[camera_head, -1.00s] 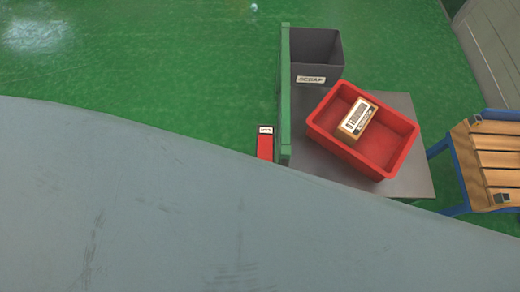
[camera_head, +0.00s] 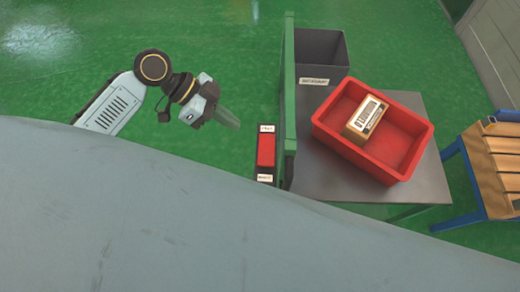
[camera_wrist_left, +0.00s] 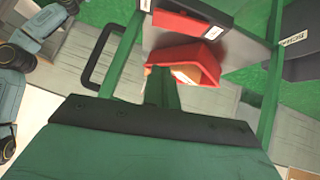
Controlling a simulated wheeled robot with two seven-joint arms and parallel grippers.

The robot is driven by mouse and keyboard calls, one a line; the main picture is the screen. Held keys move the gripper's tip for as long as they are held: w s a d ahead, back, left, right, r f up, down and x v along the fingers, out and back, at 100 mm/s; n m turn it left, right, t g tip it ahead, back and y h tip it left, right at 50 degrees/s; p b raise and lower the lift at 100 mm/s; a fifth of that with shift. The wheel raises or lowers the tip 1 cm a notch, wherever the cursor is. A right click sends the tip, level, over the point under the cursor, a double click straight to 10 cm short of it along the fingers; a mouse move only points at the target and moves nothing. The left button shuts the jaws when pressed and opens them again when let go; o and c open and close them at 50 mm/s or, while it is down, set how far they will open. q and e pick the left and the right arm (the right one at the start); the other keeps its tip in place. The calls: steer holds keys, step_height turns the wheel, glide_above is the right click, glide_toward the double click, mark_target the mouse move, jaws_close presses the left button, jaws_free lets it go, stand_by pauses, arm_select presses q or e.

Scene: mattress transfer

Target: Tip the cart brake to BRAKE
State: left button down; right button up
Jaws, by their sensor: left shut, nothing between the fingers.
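The cart brake is a red rocker (camera_head: 266,150) in a dark housing on the outer left side of the cart's green end frame (camera_head: 289,100). A white label sits at each end; the lettering is too small to read surely, and I cannot tell which end is pressed. In the left wrist view the red rocker (camera_wrist_left: 183,25) shows near the top. My left gripper (camera_head: 229,119) is shut and empty, left of and slightly beyond the brake, apart from it, fingers pointing toward it. My right gripper is not in view.
The cart's grey deck (camera_head: 420,120) carries a red tote (camera_head: 405,150) holding a labelled carton (camera_head: 367,115). A grey bin (camera_head: 320,50) stands behind. A wooden-slatted blue-framed stand (camera_head: 490,165) is at right. A large grey surface (camera_head: 150,220) fills the foreground. Green floor lies open at left.

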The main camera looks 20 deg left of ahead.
arm_select(q)
steer(key=b+x, duration=0.1)
steer(key=x, duration=0.9)
steer(key=shift+f+b, duration=0.1)
steer(key=shift+b, duration=0.3)
step_height(320, 180, down, 3)
steer(key=shift+s+a+r+b, duration=0.15)
steer(key=shift+s+b, duration=0.05)
steer(key=shift+b, duration=0.15)
steer(key=shift+s+a+f, duration=0.1)
steer(key=shift+f, duration=0.7)
steer(key=shift+b, duration=0.3)
